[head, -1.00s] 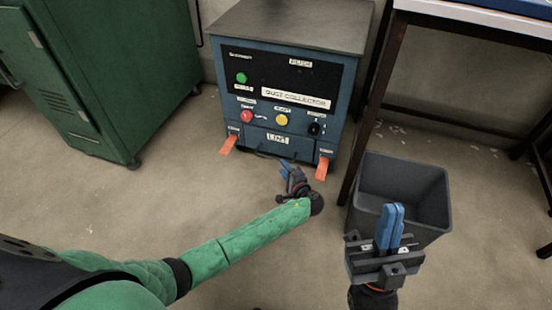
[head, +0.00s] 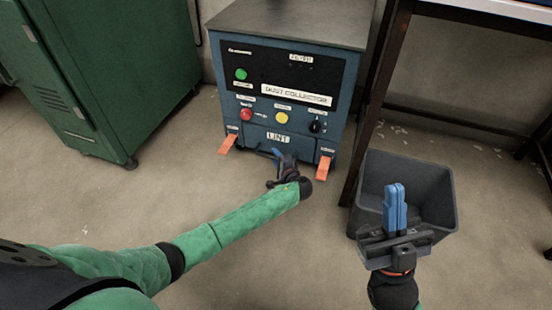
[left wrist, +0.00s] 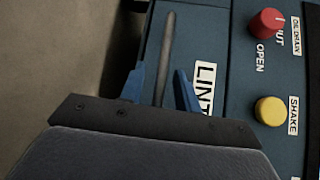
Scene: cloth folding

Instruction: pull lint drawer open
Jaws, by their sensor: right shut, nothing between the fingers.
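The blue dust collector (head: 240,125) stands against the wall, with a LINT label (head: 278,137) low on its front. The lint drawer handle, a grey bar (left wrist: 166,60), runs between my left gripper's blue fingers in the left wrist view. My left gripper (head: 280,156) is at the drawer front, just below the label. Its fingers (left wrist: 160,88) are apart on either side of the bar, with gaps visible. The drawer front looks flush with the cabinet. My right gripper (head: 395,195) is shut and empty, in front of the grey bin.
The grey bin (head: 440,200) stands on the right beside a table leg. A green cabinet (head: 110,80) is at left. The floor before the collector is clear.

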